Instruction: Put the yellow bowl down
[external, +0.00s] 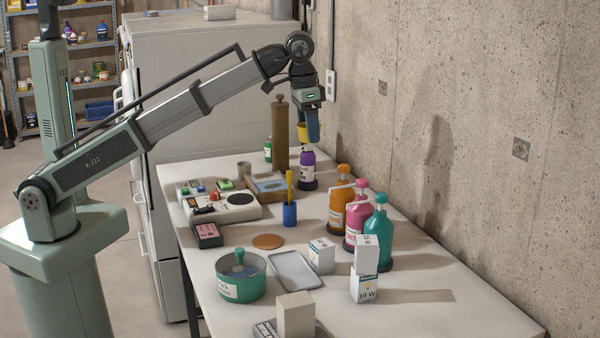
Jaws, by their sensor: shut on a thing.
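The yellow bowl (302,131) is small in the external view. It hangs below my gripper (312,125), above the far part of the table. My gripper points down and is shut on the bowl; the fingers partly hide it. The bowl is between the tall brown cylinder (280,140) on its left and the wall on its right. A purple bottle (307,168) stands on the table just below it. Whether the bowl touches the bottle or the cylinder is hard to tell from this angle.
The white table (345,262) holds orange, pink and teal pump bottles (378,235) along the wall side. A blue cup (290,213), a cork disc (268,241), a grey tray (295,270), a green pot (240,285) and white boxes (365,270) stand nearer. The table's right front is bare.

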